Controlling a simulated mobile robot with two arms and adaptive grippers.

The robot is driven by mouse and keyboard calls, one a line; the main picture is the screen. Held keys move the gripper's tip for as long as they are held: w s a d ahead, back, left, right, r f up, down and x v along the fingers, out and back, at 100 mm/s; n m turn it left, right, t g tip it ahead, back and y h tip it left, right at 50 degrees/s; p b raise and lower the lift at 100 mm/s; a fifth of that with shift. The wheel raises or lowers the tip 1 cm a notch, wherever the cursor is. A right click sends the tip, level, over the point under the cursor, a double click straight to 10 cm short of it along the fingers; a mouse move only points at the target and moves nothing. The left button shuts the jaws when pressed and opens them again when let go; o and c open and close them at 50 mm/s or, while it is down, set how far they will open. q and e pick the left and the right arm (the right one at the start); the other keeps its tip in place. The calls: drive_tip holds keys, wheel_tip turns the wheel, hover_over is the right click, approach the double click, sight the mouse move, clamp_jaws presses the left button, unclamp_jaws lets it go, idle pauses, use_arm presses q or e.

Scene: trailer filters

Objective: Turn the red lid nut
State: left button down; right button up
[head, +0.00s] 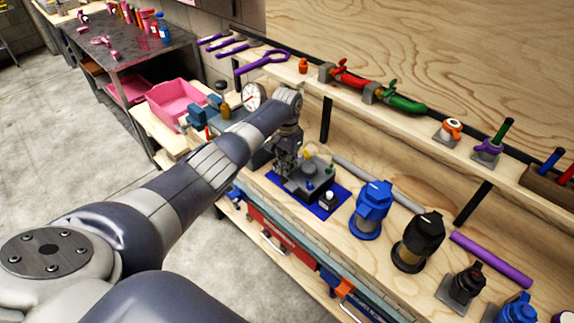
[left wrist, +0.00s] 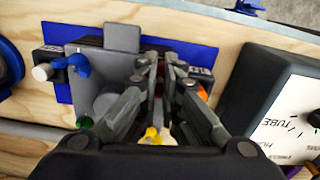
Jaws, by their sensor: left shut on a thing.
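A grey filter housing with a flat lid (head: 313,184) sits on a blue mat (head: 331,206). Its lid carries a yellow nut (left wrist: 152,135), a green nut (left wrist: 84,122) and a blue nut (left wrist: 78,64), at separate corners. My left gripper (head: 287,158) points down over the lid's remaining corner. My right gripper is out of view.
A blue filter canister (head: 371,210) and a black one (head: 417,238) stand right of the housing. A dial gauge (head: 253,96) and a pink bin (head: 180,101) are to the left. A shelf with red and green hoses (head: 400,103) runs behind. A dark labelled box (left wrist: 280,105) is close beside the gripper.

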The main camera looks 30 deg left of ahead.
use_arm(q)
drive_tip(key=shift+w+r+m, duration=0.1)
drive_tip(key=shift+m, duration=0.5)
drive_tip(key=c, duration=2.1)
unclamp_jaws()
drive_tip(key=shift+o, duration=0.2)
wheel_tip(320, 180, up, 12)
